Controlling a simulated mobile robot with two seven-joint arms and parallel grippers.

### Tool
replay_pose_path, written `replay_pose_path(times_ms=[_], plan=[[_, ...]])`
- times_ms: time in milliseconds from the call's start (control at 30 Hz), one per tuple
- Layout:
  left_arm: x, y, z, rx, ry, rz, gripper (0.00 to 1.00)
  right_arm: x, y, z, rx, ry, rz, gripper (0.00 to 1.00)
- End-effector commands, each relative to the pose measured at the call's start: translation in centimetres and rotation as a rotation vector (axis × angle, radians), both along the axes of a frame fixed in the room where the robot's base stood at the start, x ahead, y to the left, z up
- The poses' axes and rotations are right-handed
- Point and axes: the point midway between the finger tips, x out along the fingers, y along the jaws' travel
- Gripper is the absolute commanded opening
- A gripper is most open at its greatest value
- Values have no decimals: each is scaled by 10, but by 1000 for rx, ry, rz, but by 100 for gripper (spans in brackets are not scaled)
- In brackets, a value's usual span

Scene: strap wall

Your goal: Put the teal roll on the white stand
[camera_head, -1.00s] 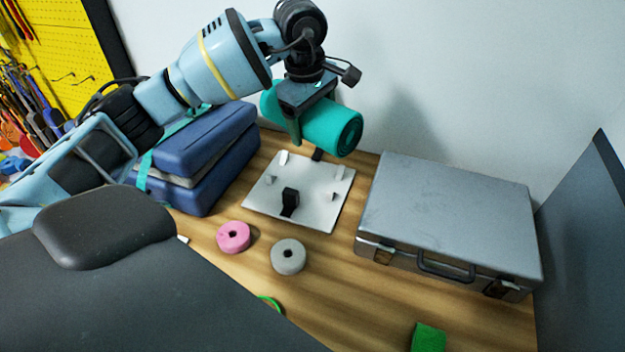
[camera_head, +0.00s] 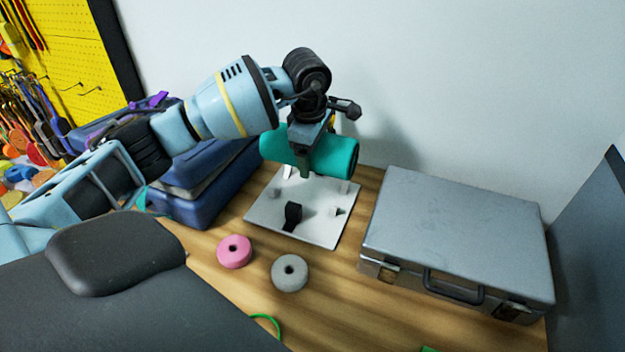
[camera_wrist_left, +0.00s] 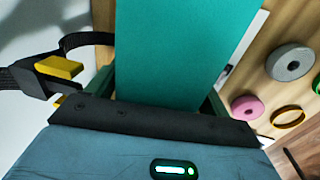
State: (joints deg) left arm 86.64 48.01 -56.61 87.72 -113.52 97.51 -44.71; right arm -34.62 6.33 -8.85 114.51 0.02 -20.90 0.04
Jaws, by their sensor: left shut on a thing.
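The teal roll (camera_head: 335,155) is held in my left gripper (camera_head: 304,165), above the back part of the white stand (camera_head: 262,212). The roll lies about level, and a gap to the stand seems to show, though the exact height is hard to tell. The stand is a flat white plate with small pegs and a black strap (camera_head: 292,215) on it. In the left wrist view the roll (camera_wrist_left: 180,50) fills the middle between the fingers, and only a sliver of the stand shows beside it. My right gripper is not in view.
A blue case (camera_head: 205,185) stands left of the stand and a grey metal case (camera_head: 455,235) stands to its right. A pink roll (camera_head: 234,252) and a grey roll (camera_head: 290,273) lie in front. A green ring (camera_head: 268,322) lies nearer. The wall is close behind.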

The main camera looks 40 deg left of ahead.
Motion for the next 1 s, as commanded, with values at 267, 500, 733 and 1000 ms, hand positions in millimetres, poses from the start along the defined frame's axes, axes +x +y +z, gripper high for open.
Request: replay_pose_path(times_ms=[267, 500, 733, 1000], plan=[[0, 0, -41, -1, 0, 0, 55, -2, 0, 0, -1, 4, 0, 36], [0, 0, -45, -1, -1, 0, 55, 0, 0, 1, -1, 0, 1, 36], [0, 0, -71, 0, 2, 0, 55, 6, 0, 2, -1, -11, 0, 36], [0, 0, -83, -1, -1, 0, 55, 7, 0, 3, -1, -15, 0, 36]])
